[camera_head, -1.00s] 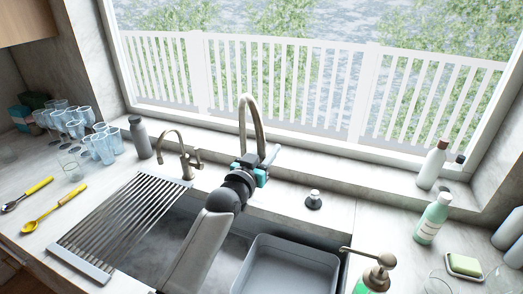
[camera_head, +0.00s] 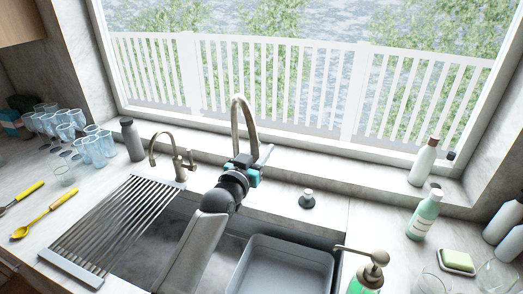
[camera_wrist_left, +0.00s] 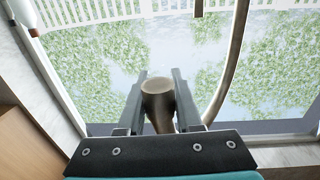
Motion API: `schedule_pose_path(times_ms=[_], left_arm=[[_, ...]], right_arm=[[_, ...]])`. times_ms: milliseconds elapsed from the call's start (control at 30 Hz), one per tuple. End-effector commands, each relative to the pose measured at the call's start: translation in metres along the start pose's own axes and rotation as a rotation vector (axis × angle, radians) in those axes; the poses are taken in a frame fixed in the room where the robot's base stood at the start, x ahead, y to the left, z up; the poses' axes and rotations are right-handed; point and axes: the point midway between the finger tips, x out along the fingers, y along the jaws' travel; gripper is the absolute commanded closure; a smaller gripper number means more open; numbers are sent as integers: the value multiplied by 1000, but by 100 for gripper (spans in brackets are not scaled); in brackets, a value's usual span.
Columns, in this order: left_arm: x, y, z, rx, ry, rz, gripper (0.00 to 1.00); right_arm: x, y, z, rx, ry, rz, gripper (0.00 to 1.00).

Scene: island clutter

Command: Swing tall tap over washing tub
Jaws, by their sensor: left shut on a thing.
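The tall tap (camera_head: 236,112) is a bronze gooseneck standing behind the sink, its arch above my left gripper. My left gripper (camera_head: 247,162) is shut on the lower part of this tap. In the left wrist view a round bronze piece (camera_wrist_left: 158,97) sits between the two fingers, and the tap's curved neck (camera_wrist_left: 233,70) rises to the right. The washing tub (camera_head: 275,272) is a grey rectangular basin in the right part of the sink, to the right of my left arm. The tap's base is hidden behind the gripper. My right gripper is not in view.
A smaller tap (camera_head: 178,160) stands to the left, behind a slatted drying rack (camera_head: 115,225). Several glasses (camera_head: 95,150) and a dark bottle (camera_head: 132,140) are further left. A soap dispenser (camera_head: 368,275) and a green bottle (camera_head: 424,215) stand to the right. The window is behind.

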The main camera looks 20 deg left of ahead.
Motion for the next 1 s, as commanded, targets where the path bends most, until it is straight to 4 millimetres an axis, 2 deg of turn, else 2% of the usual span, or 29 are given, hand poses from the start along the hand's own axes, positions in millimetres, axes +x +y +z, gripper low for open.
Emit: schedule_pose_path(times_ms=[33,733,767,1000], left_arm=[[1,-7,-8,7,18,-13,100],[1,-7,-9,8,19,-13,100],[1,-7,-9,9,19,-13,63],[1,-5,-6,5,12,-9,37]], right_arm=[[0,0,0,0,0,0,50],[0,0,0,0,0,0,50],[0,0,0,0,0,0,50],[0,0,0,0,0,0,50]])
